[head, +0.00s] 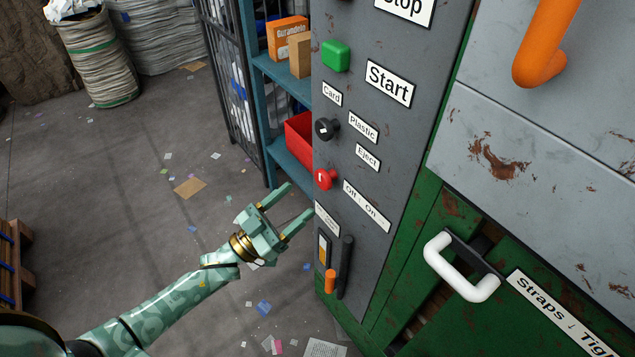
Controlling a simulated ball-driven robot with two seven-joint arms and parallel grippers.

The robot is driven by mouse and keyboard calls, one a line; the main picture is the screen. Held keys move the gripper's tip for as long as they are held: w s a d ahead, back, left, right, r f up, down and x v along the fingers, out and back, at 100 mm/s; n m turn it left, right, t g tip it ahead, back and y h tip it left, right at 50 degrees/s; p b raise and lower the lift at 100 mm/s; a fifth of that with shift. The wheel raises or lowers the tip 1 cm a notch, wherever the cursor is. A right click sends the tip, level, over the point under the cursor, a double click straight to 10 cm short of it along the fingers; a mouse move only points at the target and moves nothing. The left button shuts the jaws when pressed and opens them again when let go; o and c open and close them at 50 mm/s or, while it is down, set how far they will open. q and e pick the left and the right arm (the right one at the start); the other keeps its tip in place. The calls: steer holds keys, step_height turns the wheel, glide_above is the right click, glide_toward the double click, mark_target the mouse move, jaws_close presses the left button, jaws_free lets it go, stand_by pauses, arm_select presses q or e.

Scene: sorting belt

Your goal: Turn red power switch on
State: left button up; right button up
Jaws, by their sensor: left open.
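The red power switch (325,179) is a small round knob on the grey control panel (400,150), beside the "Off : On" label (366,206). A small pale mark shows on its face; I cannot tell which setting it points to. My left gripper (299,203) is open and empty, below and to the left of the red switch. Its two fingers point up and right toward the panel, and they look apart from the switch. My right gripper is not in view.
A black knob (327,129) and a green button (336,56) sit above the switch. An orange-tipped lever (331,281) is below. A blue shelf (285,75) with a red bin (300,137) stands behind. Scraps litter the open floor at left.

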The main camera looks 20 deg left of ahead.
mark_target(320, 181)
arm_select(q)
steer(key=x, duration=0.7)
steer(key=shift+b, duration=0.35)
steer(key=c, duration=1)
